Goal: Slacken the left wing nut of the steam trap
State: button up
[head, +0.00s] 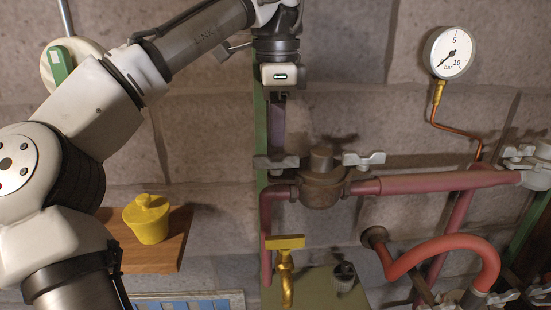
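The steam trap (322,185) is a dull brown-grey metal body set in the pink pipe on the wall, in the middle of the head view. Its left wing nut (277,163) is grey, with wings spread left and right. Its right wing nut (363,159) is similar. My gripper (278,148) points straight down above the left wing nut, its tips close over it in the picture. Whether it touches the nut cannot be told. The fingers show nearly edge-on as one dark strip, so the gap between them is hidden.
A pressure gauge (452,52) on a thin copper tube stands at the upper right. A yellow tap (285,265) hangs below the trap. A yellow lidded pot (146,219) sits on a wooden shelf (165,262) at left. A red hose (440,247) curves at lower right.

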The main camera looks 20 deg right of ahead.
aim_at(276, 155)
notch_tip(276, 155, down, 5)
jog(key=shift+b, duration=0.35)
grip_shut()
